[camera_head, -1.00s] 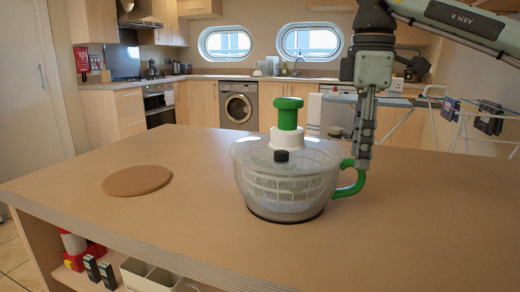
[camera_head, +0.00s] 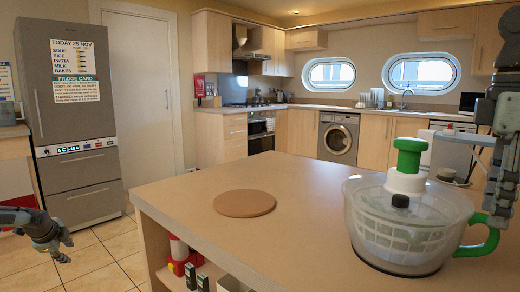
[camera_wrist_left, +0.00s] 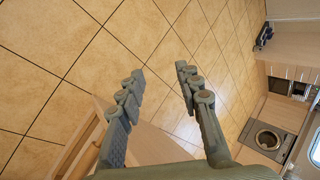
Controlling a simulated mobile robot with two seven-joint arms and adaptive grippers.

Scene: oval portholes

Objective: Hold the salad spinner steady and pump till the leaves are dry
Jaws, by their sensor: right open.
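The salad spinner (camera_head: 408,232) stands upright on the wooden counter, at the right of the head view. It has a clear bowl, a white lid centre, a raised green pump knob (camera_head: 409,157), a small black knob (camera_head: 400,201) and a green side handle (camera_head: 487,243). The leaves cannot be made out inside. My right gripper (camera_head: 497,218) is open at the handle, pointing down; whether it touches the handle is unclear. My left gripper (camera_head: 66,250) is open and empty over the floor, left of the counter. Its spread fingers show in the left wrist view (camera_wrist_left: 158,74).
A round brown board (camera_head: 244,203) lies on the counter (camera_head: 290,240), left of the spinner. The counter between them is clear. A grey fridge (camera_head: 72,120) stands at the far left. A shelf under the counter holds red and black items (camera_head: 186,262).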

